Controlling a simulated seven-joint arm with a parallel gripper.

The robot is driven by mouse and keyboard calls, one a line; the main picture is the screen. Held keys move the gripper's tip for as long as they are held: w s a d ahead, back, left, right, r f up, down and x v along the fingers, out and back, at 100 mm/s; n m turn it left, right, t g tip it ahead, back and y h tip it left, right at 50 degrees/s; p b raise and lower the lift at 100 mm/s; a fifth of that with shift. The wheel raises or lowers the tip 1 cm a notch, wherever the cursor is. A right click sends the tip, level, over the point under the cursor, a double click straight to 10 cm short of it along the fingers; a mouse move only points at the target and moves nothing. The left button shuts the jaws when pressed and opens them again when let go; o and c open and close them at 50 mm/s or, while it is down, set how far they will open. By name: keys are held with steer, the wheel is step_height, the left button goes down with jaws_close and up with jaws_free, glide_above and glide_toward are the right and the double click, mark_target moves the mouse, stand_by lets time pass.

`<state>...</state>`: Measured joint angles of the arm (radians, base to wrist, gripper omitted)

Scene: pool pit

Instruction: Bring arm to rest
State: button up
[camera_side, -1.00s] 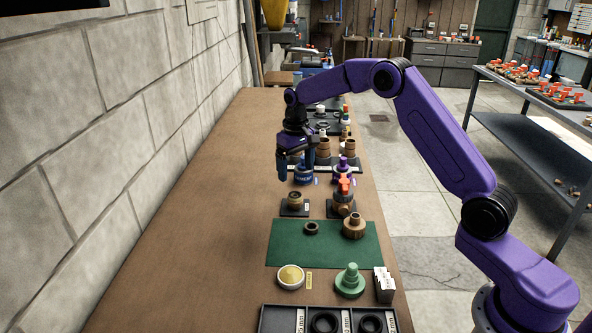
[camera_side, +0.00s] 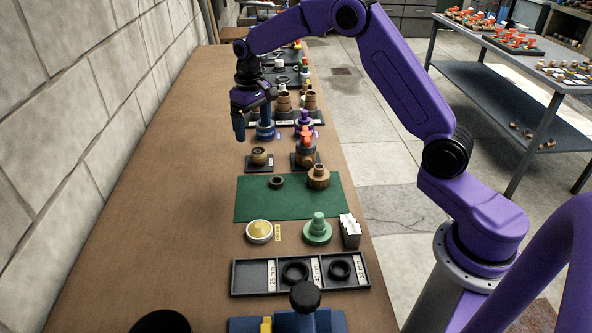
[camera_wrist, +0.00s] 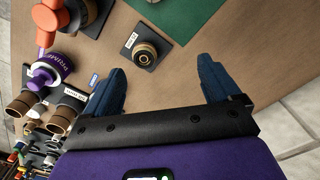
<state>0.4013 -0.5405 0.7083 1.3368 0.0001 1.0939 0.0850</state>
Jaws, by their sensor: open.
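My gripper (camera_side: 252,125) hangs over the left part of the brown bench (camera_side: 160,185), fingers pointing down. In the wrist view its two blue fingers stand wide apart (camera_wrist: 160,88), with only bare bench between them. It looks open and empty. My purple arm reaches from the right across the bench, bent at the elbow.
A dark stand with a ring fitting (camera_side: 259,157) and an orange-handled valve (camera_side: 307,148) stand nearby. A purple primer can (camera_wrist: 52,68) is left of the fingers in the wrist view. Nearer are a green mat (camera_side: 255,205) and black tray (camera_side: 250,278). The bench's left side is clear.

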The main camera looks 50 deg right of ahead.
steer(key=s+a+r+n, duration=0.3)
steer(key=s+a, duration=0.2)
steer(key=s, duration=0.4)
steer(key=s+a+r+n, duration=0.3)
steer(key=s+a, duration=0.2)
steer(key=s, duration=0.5)
steer(key=s+d+n, duration=0.3)
steer(key=s, duration=0.8)
steer(key=s+d+f+n, duration=0.1)
steer(key=s+d+n, duration=0.2)
steer(key=s, duration=0.8)
steer(key=shift+s+f, duration=0.3)
steer(key=shift+s, duration=0.05)
